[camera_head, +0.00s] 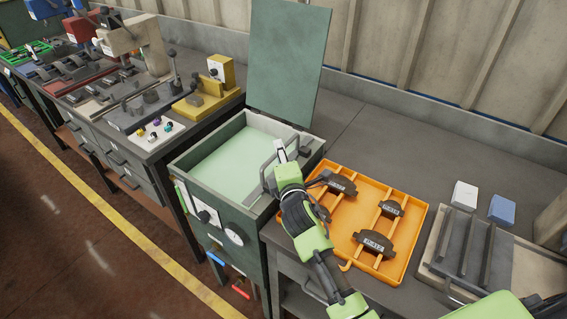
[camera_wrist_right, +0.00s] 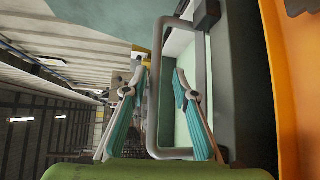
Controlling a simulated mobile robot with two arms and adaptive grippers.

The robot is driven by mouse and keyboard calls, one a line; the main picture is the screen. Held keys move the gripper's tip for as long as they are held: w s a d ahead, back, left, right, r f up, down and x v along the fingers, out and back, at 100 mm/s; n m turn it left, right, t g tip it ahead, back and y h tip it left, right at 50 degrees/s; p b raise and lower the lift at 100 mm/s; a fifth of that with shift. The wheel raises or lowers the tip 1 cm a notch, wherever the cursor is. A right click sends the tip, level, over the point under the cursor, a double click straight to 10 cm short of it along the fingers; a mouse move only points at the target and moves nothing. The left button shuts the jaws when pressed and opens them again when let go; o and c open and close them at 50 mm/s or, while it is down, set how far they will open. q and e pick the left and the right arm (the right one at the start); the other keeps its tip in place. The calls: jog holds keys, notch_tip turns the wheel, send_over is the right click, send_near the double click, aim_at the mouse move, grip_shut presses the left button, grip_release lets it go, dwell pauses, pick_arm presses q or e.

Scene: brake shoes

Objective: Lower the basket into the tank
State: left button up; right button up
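The green tank (camera_head: 181,178) stands left of the bench top, its lid (camera_head: 288,65) raised behind it. Pale green liquid (camera_head: 232,165) shows inside. A grey looped handle (camera_head: 266,163) rises at the tank's right side; I cannot make out a basket body under it. My right gripper (camera_head: 281,151) is over this side of the tank, at the handle. In the right wrist view, the gripper (camera_wrist_right: 158,92) has its fingers apart, with one bar of the handle (camera_wrist_right: 155,115) between them; the fingers do not appear closed on it. My left gripper is out of view.
An orange tray (camera_head: 408,234) with several dark brake shoes (camera_head: 375,243) lies on the bench right of the tank, close to my right arm. White and blue boxes (camera_head: 465,195) (camera_head: 502,209) stand further right. A yellow fixture (camera_head: 207,98) is on the bench at left.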

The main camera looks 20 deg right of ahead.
jog(key=s+a+r, duration=0.1)
jog(key=s, duration=1)
jog(key=shift+a+r, duration=0.2)
